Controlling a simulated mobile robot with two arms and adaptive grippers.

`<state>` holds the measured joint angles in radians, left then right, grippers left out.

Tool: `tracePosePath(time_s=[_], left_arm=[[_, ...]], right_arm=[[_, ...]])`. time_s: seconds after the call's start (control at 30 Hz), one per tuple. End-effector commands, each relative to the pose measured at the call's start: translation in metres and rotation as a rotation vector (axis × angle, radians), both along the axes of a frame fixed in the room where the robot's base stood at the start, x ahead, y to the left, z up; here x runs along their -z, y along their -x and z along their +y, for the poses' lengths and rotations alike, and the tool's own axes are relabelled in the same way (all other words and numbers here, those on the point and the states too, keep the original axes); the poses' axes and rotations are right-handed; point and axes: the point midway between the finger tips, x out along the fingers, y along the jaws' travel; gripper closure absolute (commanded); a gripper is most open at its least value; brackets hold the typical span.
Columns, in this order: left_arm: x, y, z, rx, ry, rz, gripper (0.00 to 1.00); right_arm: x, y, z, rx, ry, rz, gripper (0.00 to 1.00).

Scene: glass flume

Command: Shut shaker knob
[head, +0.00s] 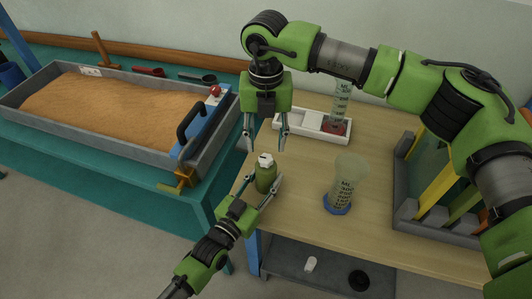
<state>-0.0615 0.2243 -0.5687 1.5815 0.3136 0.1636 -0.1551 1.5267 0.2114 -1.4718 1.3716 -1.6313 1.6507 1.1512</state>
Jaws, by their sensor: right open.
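A small green shaker (265,178) with a white top, which I take as its knob (265,159), stands upright at the left edge of the wooden table. My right gripper (266,148) points down just above the white top, open, with its fingertips spread to either side and nothing between them. My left gripper (263,181) comes from the lower left, with its fingers around the shaker's body. I cannot tell whether they press on it. The knob's exact setting is too small to tell.
A graduated cylinder (344,186) with a blue base stands to the right on the table (300,215). Behind are a white tray (300,122) and another cylinder (341,103). A grey rack (405,205) stands at right. A sand-filled flume (45,125) is at left.

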Motion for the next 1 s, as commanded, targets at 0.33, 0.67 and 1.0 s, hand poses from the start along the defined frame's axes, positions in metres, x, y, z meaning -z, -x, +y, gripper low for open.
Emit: tracePosePath(time_s=[0.33,0.67,1.0], left_arm=[[0.000,0.000,0.000,0.000,0.000,0.000,0.87],[0.000,0.000,0.000,0.000,0.000,0.000,0.87],[0.000,0.000,0.000,0.000,0.000,0.000,0.87]], right_arm=[[0.048,0.000,0.000,0.000,0.000,0.001,0.59],[0.053,0.000,0.000,0.000,-0.001,-0.001,0.59],[0.052,0.000,0.000,-0.001,0.000,-0.001,0.98]])
